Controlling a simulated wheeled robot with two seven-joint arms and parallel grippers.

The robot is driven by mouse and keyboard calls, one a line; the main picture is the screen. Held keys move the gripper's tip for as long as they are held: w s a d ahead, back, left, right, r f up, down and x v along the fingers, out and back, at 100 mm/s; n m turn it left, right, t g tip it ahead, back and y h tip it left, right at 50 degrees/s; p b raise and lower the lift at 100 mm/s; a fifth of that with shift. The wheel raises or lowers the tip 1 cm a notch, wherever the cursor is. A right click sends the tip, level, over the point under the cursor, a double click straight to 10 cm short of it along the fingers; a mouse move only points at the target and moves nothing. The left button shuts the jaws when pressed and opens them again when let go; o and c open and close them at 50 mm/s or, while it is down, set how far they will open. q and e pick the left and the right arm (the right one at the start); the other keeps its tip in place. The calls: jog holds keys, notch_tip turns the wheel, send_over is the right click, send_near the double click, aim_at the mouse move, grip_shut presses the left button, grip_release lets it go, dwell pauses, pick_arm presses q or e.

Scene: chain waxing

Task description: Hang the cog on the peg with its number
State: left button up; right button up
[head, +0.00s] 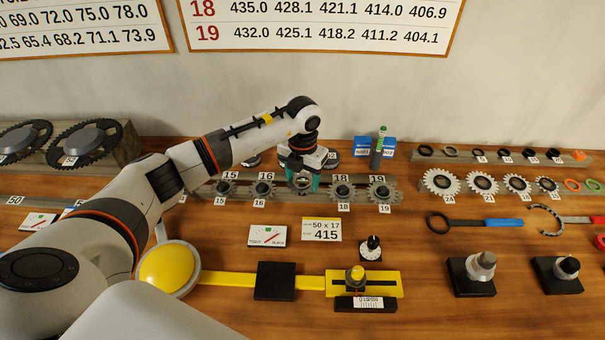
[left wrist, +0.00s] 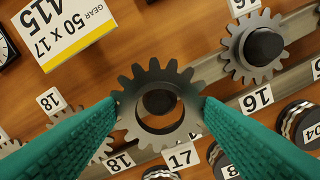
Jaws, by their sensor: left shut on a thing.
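My left gripper (head: 302,180) is at the rack (head: 409,184), between the cogs by 16 and 18. In the left wrist view its teal fingers (left wrist: 158,112) are shut on a grey toothed cog (left wrist: 136,118). The cog is at the peg (left wrist: 158,102) beside the rack label 17 (left wrist: 180,157). The dark peg shows within the cog's hole, off its centre; I cannot tell whether it passes through. The neighbouring cog by 16 (left wrist: 236,58) hangs on its own peg. A card reading 50 x 17, 415 (head: 321,229) lies in front. My right gripper is out of view.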

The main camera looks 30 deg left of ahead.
pick_arm(q)
jog(key=shift+f, duration=0.15)
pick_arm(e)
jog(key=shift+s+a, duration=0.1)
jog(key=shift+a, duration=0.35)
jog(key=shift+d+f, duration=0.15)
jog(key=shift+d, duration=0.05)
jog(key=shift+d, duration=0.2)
pick_arm(q)
jog(key=shift+f+b, duration=0.3)
jog(key=shift+b, duration=0.2)
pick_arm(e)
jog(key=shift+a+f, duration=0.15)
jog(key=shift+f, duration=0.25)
pick_arm(q)
jog(key=shift+f+b, duration=0.35)
jog(key=shift+f, duration=0.1)
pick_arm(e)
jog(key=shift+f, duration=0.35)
